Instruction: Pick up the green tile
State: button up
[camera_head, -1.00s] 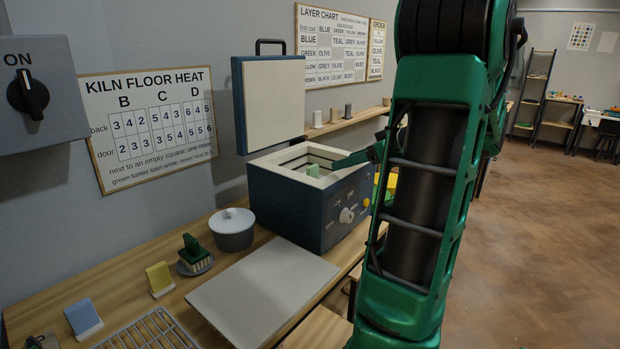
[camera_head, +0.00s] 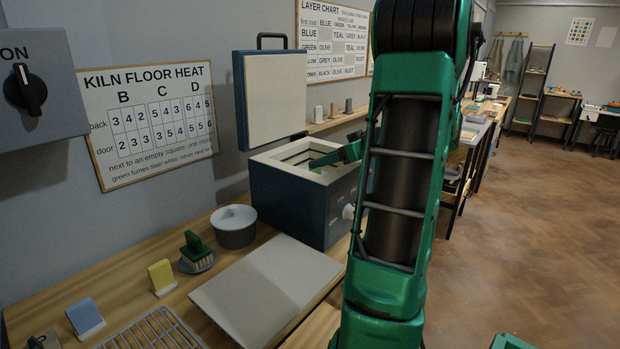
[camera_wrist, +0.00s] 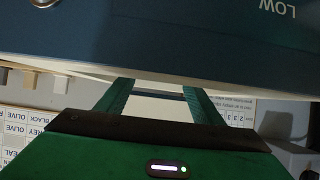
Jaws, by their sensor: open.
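In the head view, the blue kiln (camera_head: 290,205) stands open on the bench with its lid (camera_head: 280,100) raised. My gripper (camera_head: 322,160) is at the kiln's mouth, its green fingers reaching over the pale rim from the right. In the wrist view, the two fingers of my gripper (camera_wrist: 158,88) are apart with no tile between them. The kiln's blue wall (camera_wrist: 170,35) fills the top of that view, and part of the fingertips is hidden by it.
A grey slab (camera_head: 268,285) lies before the kiln. A wire rack (camera_head: 150,332) is at the front. Small tiles line the shelf (camera_head: 340,119).

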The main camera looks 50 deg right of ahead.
jog(key=x, duration=0.3)
jog(key=shift+w+f, duration=0.1)
jog(key=shift+w, duration=0.05)
grip_shut()
